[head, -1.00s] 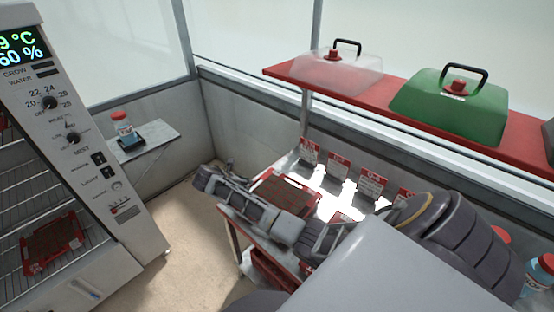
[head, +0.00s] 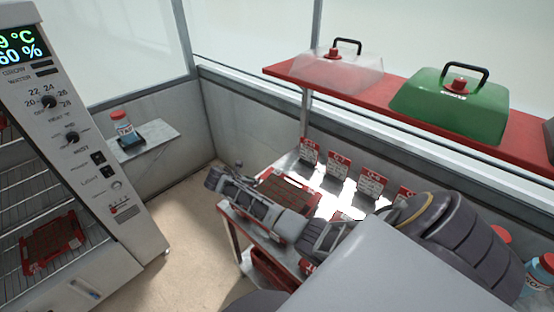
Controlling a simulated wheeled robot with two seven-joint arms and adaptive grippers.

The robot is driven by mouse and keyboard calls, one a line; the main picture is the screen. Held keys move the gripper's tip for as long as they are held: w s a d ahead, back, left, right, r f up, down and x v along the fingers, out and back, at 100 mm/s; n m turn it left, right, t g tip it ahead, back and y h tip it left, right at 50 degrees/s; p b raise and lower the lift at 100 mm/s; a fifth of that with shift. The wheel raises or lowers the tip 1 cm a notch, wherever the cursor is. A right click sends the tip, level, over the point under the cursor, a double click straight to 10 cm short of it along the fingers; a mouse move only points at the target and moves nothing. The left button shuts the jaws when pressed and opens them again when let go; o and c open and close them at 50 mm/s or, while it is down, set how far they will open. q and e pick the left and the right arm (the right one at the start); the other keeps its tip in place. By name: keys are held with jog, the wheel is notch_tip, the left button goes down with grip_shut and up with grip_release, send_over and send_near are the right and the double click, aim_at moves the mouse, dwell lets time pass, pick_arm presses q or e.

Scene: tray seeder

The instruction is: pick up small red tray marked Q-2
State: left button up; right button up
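A small red tray with a brown, gridded inside (head: 290,188) lies on the metal bench, partly hidden behind my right arm. Another red tray (head: 52,245) lies on a wire rack in the cabinet at the left. I cannot read a Q-2 mark on either tray. My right gripper (head: 226,172) reaches across from the right, with its end beside the left edge of the bench tray. It appears apart from that tray and nothing shows in it. Its fingers are too small to tell open from shut. My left gripper is not in view.
Several red-and-white cards (head: 339,165) stand along the bench's back. A red shelf (head: 395,98) above holds a clear cover (head: 336,72) and a green cover (head: 450,105). A red-capped bottle (head: 123,128) stands on a small wall shelf (head: 160,138). Floor between cabinet and bench is clear.

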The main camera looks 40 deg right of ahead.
jog(key=shift+d+f, duration=0.2)
jog(key=shift+c, duration=0.4)
grip_shut()
jog(key=shift+r, duration=0.2)
